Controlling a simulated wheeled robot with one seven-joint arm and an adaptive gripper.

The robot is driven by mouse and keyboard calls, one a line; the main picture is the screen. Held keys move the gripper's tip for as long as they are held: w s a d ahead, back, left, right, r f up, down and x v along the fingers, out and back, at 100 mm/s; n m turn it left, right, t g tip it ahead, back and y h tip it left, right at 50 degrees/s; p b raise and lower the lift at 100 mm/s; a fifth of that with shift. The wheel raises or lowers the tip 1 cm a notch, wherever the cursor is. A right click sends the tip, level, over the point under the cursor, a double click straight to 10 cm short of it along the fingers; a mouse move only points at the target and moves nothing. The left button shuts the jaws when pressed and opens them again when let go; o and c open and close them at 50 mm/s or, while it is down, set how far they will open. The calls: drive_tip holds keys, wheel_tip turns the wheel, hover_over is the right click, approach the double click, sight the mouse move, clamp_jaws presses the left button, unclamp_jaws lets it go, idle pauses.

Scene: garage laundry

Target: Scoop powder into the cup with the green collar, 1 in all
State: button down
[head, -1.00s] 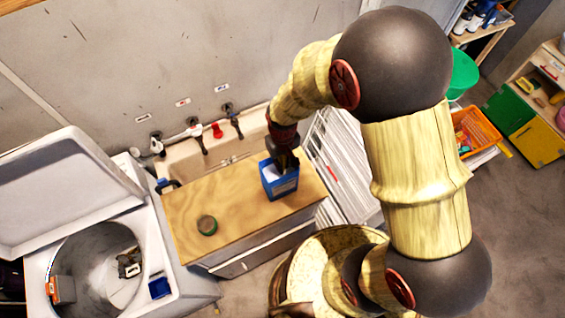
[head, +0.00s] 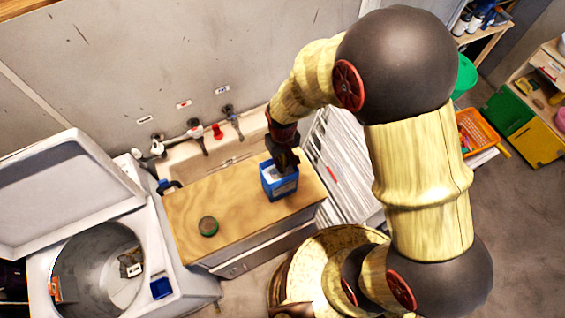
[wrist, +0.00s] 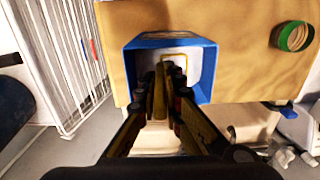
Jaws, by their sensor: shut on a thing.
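The cup with the green collar (head: 208,226) stands upright on the wooden counter top, left of the blue powder box (head: 281,185). It also shows at the upper right of the wrist view (wrist: 294,36). The open-topped box shows in the wrist view (wrist: 205,68) with something pale inside, perhaps powder. My gripper (head: 287,165) is over the box, and in the wrist view its fingers (wrist: 163,72) reach into the opening. They are shut on a thin tan piece, apparently the scoop's handle (wrist: 159,100). The scoop's bowl and its load cannot be made out.
The wooden counter (head: 240,205) is clear between box and cup. An open top-loading washer (head: 165,245) stands left, a sink with taps (head: 190,160) behind, and a white drying rack (head: 340,165) right. An orange basket (head: 478,130) is farther right.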

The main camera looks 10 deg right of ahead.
drive_tip(key=shift+r+p, duration=3.75)
drive_tip(key=shift+r, duration=2.3)
